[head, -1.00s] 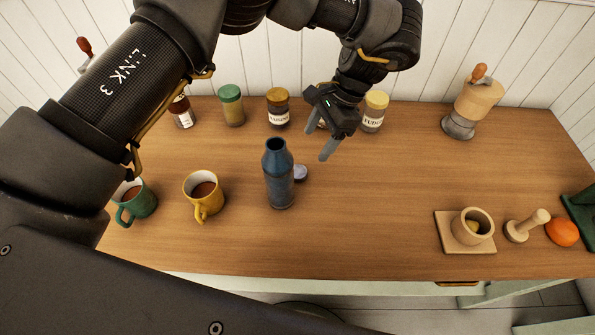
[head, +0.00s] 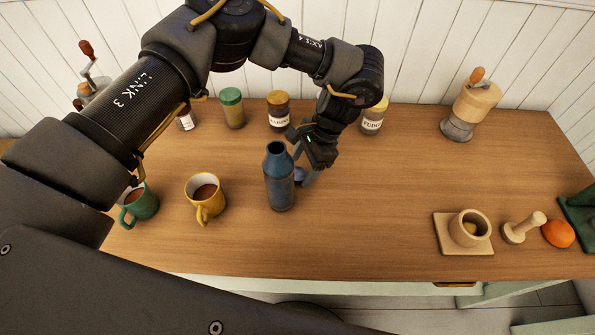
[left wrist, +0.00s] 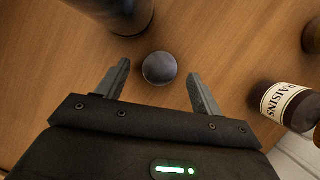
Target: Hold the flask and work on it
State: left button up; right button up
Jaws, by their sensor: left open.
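The flask (head: 279,178) is a blue bottle with an open mouth, standing upright near the middle of the counter. Its lower part shows at the top left in the left wrist view (left wrist: 118,12). A small round grey-blue lid (left wrist: 160,68) lies on the counter beside the flask; in the head view it is mostly hidden (head: 299,173). My left gripper (head: 304,168) is open and empty, just right of and behind the flask. In the left wrist view its fingers (left wrist: 158,72) point to either side of the lid, not closed on it. My right gripper is not in view.
A yellow mug (head: 206,201) and a green mug (head: 141,204) stand left of the flask. Several jars, one labelled raisins (head: 278,112), line the back. A mortar (head: 470,229), a pestle (head: 522,229) and an orange (head: 558,233) sit at the right. The counter's centre right is clear.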

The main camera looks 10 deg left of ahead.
pick_arm(q)
jog(key=shift+s+a+f, duration=0.15)
jog(key=shift+a+f, duration=0.05)
jog(key=shift+f, duration=0.45)
jog(key=shift+c, duration=0.2)
jog(key=c, duration=1)
